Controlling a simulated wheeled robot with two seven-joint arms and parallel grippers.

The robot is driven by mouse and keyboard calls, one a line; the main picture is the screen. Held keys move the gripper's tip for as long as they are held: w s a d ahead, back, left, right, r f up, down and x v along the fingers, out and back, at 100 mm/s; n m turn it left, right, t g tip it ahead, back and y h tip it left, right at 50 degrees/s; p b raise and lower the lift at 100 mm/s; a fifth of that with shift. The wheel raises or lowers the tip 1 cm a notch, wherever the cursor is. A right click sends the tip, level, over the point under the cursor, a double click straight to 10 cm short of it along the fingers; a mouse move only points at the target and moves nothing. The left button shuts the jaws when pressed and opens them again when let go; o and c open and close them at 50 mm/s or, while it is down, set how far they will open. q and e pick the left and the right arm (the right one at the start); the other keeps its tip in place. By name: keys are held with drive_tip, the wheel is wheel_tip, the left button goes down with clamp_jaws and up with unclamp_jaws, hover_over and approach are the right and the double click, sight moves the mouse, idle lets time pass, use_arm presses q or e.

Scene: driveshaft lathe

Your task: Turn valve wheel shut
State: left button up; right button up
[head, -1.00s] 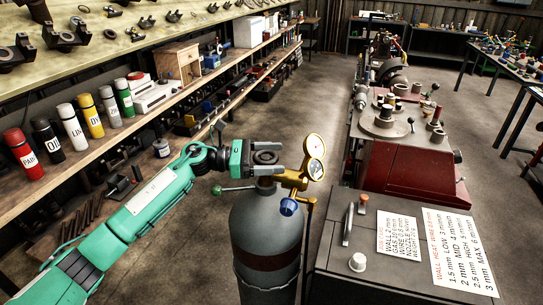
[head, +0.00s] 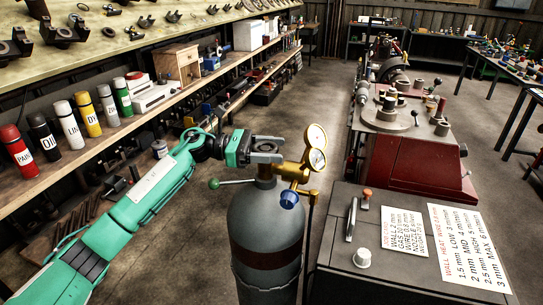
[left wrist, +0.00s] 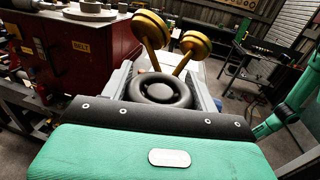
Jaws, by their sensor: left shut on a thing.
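The gas cylinder (head: 265,222) is grey with a dark band and stands upright at the middle front of the head view. Its dark round valve wheel (head: 264,147) sits on top; it also shows as a black ring in the left wrist view (left wrist: 162,91). My left gripper (head: 268,151) reaches in from the left and is shut on the wheel, with a grey finger on either side of it. A brass regulator with two gauges (head: 316,147) and a blue knob (head: 289,199) is right of the wheel, close to the fingertips. My right gripper is not in view.
A grey cabinet (head: 405,263) with a handle and printed sheets stands right of the cylinder. A red machine (head: 410,160) is behind it. The left shelf (head: 130,125) holds several labelled bottles. Open floor (head: 315,95) runs between shelf and machine.

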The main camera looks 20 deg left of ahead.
use_arm(q)
drive_tip(key=o, duration=1)
drive_tip(key=shift+a, duration=0.25)
drive_tip(key=shift+s+a+b, duration=0.4)
drive_tip(key=shift+a+b, duration=0.55)
drive_tip(key=shift+a, duration=1.25)
drive_tip(key=shift+s+a+b, duration=0.4)
drive_tip(key=shift+a+b, duration=0.55)
drive_tip(key=shift+a, duration=1.25)
drive_tip(key=shift+s+a+b, duration=0.4)
drive_tip(key=shift+a+b, duration=0.55)
drive_tip(key=shift+a, duration=1.25)
